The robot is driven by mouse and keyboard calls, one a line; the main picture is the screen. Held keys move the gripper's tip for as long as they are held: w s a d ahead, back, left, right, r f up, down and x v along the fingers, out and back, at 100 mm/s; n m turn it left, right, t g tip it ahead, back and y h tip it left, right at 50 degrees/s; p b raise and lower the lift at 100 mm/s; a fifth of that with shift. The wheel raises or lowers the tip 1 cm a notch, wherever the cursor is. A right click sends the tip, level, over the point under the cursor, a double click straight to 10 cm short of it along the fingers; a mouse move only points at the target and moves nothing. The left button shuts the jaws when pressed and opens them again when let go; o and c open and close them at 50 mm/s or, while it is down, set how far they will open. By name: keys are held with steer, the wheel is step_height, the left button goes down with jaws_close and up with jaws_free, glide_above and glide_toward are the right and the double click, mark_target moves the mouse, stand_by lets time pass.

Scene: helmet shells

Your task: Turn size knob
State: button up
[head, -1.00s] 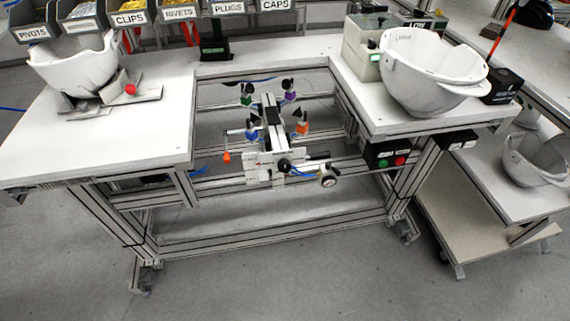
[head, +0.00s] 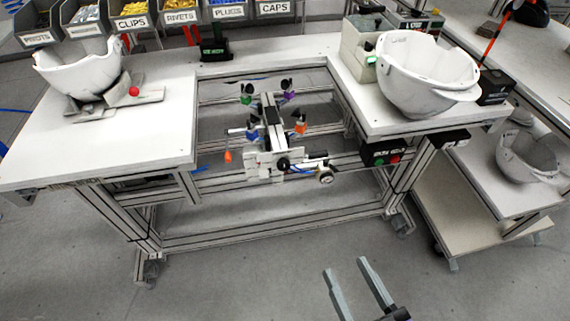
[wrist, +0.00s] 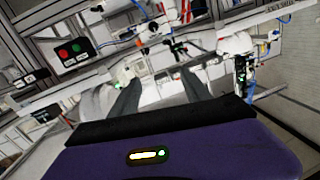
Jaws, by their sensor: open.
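A fixture with clamps (head: 268,125) sits in the open bay of the workbench frame. At its front are a round black knob (head: 283,164) and, to the right and lower, a small dark-rimmed dial (head: 326,177); I cannot tell which is the size knob. My gripper (head: 346,267) is open and empty at the bottom of the head view, well in front of the fixture and apart from it. In the wrist view its two fingers (wrist: 160,92) are spread, with nothing between them; the fixture is not clear there.
White helmet shells stand on the left bench top (head: 78,68), on the right bench top (head: 425,80) and on a lower cart (head: 525,158). A button box (head: 385,152) hangs under the right bench edge. Labelled bins (head: 130,22) line the back. The floor in front is clear.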

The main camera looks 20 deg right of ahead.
mark_target(284, 168)
steer(key=w+a+f+t+h+p, duration=0.1)
steer(key=w+f+p, duration=0.15)
steer(key=w, duration=1.05)
steer(key=w+a+f+t+p, duration=0.1)
steer(key=w+p, duration=0.2)
steer(key=w, duration=0.9)
steer(key=shift+w+d+f+n+g+h, duration=0.25)
steer(key=shift+w+d+f+n+h, duration=0.15)
steer(key=shift+w+f, duration=0.95)
steer(key=shift+w+d+f+n+g+h, duration=0.3)
steer(key=shift+w+f, duration=0.5)
steer(key=shift+w, duration=1)
steer(key=shift+w+d+f+n+g+h, duration=0.25)
steer(key=shift+w+d+f+n, duration=0.25)
steer(key=shift+w+f, duration=0.85)
steer(key=shift+w+d+r, duration=0.1)
steer(key=shift+w+r, duration=0.1)
steer(key=shift+r, duration=0.05)
steer(key=shift+c, duration=0.2)
jaws_close()
